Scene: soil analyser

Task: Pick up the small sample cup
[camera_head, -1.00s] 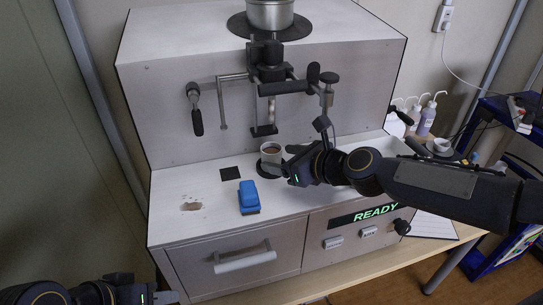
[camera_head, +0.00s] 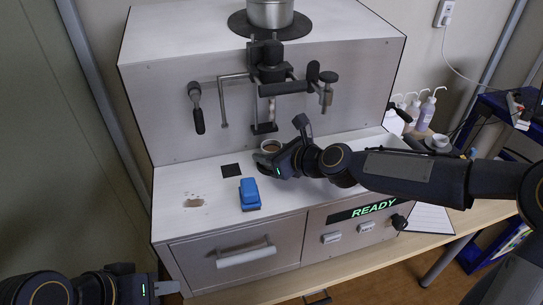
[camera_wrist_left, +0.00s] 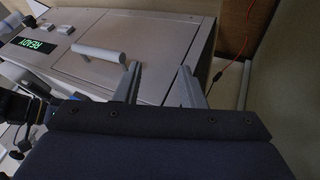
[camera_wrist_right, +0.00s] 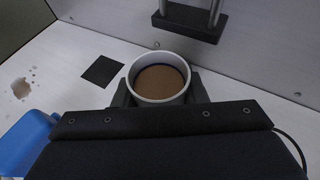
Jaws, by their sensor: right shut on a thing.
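The small sample cup (camera_head: 269,146) is white and holds brown soil. It is upright on the analyser's worktop, or very close above it, below the black spout bracket. In the right wrist view the cup (camera_wrist_right: 159,79) sits between the two fingers of my right gripper (camera_wrist_right: 160,92), which is shut on it. In the head view my right gripper (camera_head: 268,160) hides the cup's lower part. My left gripper (camera_head: 168,288) is open and empty at the lower left, in front of the analyser. Its two separated fingers show in the left wrist view (camera_wrist_left: 160,85).
A blue block-like object (camera_head: 249,194) lies left of my right gripper. A black square (camera_head: 231,170) and a brown spill (camera_head: 193,203) are on the worktop. The spout bracket (camera_head: 264,128) stands close behind the cup. Pump bottles (camera_head: 425,112) stand at the right.

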